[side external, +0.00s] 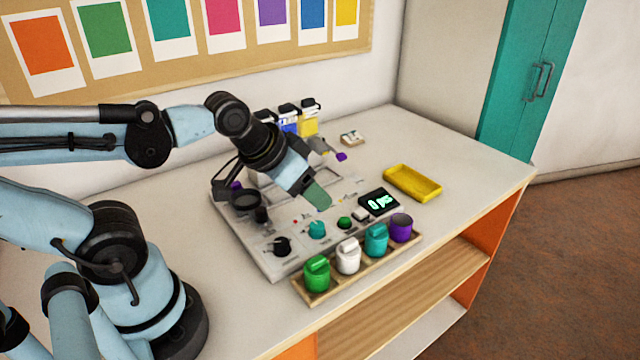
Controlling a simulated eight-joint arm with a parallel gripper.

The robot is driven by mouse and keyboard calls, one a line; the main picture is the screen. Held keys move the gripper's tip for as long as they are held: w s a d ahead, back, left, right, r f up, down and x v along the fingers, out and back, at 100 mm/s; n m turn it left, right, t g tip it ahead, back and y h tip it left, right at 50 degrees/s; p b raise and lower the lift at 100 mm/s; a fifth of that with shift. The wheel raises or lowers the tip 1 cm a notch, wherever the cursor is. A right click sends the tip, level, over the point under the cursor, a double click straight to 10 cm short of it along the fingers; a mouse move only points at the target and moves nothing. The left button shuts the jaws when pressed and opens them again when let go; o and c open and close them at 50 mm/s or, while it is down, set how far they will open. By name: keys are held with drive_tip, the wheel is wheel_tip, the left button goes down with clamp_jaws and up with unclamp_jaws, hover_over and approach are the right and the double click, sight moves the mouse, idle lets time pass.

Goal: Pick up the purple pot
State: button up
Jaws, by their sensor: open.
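The purple pot (401,228) stands upright at the right end of a wooden tray (343,280) along the table's front edge. Its top looks dark and open, unlike the capped pots beside it. The teal pot (376,239) is its near neighbour on the left. My gripper (316,196) is open above the middle of the grey board, up and to the left of the purple pot and apart from it. A green fingertip shows; the other finger is hard to make out. Nothing is visible in its grasp.
A white pot (347,256) and a green pot (316,274) share the tray. The board (262,262) carries knobs and a dark display (379,202). A yellow tray (412,183) lies to the right, with bare table around it. Small containers (308,118) stand behind.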

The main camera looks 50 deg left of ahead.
drive_tip(key=w+d+r+m+g, duration=0.2)
drive_tip(key=w+r+g, duration=0.15)
drive_tip(key=w, duration=0.55)
drive_tip(key=m+g, duration=0.3)
drive_tip(key=g, duration=0.1)
hover_over(402, 220)
drive_tip(key=s+d, duration=0.1)
wheel_tip(402, 220, down, 5)
drive_tip(key=f, duration=1.1)
drive_tip(key=shift+s, duration=0.3)
drive_tip(key=shift+r, duration=0.1)
drive_tip(key=c, duration=0.8)
